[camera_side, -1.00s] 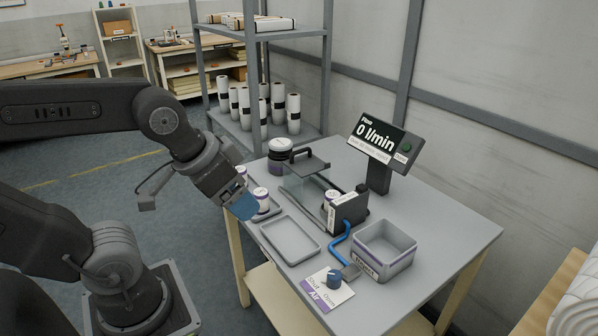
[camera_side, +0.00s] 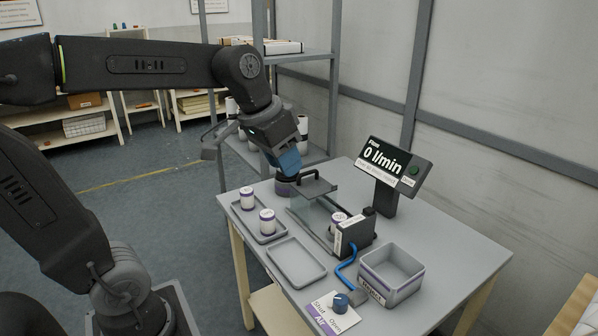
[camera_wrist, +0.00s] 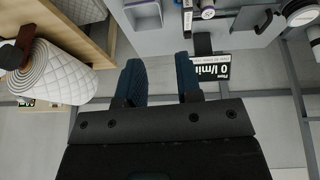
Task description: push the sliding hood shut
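The sliding hood (camera_side: 318,207) is a clear pane with a dark top plate and a black handle (camera_side: 312,177). It stands back on the table, apart from the small black block with the white label (camera_side: 347,237). A white capped jar (camera_side: 338,219) shows beside that block. My gripper (camera_side: 289,170) is at the hood's back left, close to the handle in the side view; whether it touches is unclear. In the wrist view my gripper (camera_wrist: 158,65) has its two blue fingers apart with nothing between them. The black handle (camera_wrist: 264,22) lies up and right of them there.
Two white jars (camera_side: 247,198) stand on a left tray (camera_side: 238,209); an empty tray (camera_side: 296,262), a reject bin (camera_side: 392,272) and an air knob (camera_side: 340,302) are nearer. The flow display (camera_side: 390,165) reads 0 l/min.

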